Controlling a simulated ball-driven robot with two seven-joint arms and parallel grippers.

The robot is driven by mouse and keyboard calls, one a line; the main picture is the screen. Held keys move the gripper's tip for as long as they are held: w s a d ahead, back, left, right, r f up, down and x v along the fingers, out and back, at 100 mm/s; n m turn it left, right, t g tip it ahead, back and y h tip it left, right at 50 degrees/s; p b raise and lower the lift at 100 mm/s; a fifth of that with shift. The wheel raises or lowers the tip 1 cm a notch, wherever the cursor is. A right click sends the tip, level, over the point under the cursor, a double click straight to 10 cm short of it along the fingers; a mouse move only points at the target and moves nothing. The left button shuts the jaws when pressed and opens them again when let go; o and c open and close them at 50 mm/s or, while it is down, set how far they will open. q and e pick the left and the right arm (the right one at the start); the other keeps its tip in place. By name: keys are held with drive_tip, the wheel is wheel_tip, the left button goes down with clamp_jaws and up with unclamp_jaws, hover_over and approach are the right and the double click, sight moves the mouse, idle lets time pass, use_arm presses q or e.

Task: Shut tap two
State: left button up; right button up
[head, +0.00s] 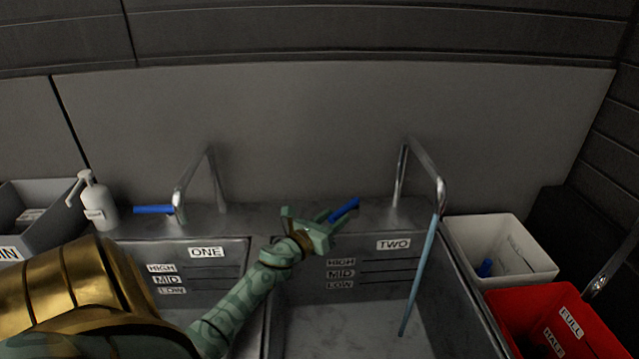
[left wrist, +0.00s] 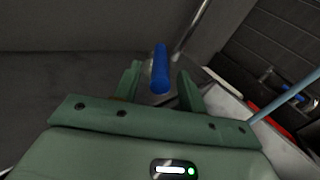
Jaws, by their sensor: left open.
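Tap two is a chrome spout (head: 425,165) over the sink labelled TWO (head: 393,244). A blue stream of water (head: 418,280) runs from its tip down into that basin. Its blue lever (head: 345,208) sits left of the spout, angled up to the right. My left gripper (head: 312,226) is open at the lever's near end. In the left wrist view the blue lever (left wrist: 161,70) lies in line with the gap between the open fingers (left wrist: 158,85). I cannot tell whether they touch it. My right gripper is out of view.
Tap one (head: 190,180) with its blue lever (head: 153,209) and a white pump bottle (head: 96,200) stand left. A grey bin (head: 40,195) is farther left. A white bin (head: 505,230) and a red bin (head: 550,310) stand right. A wall rises behind the taps.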

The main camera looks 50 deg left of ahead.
use_arm(q)
drive_tip(key=s+d, duration=0.1)
drive_tip(key=s, duration=0.9)
drive_tip(key=shift+s, duration=0.2)
drive_tip(key=shift+c, duration=0.2)
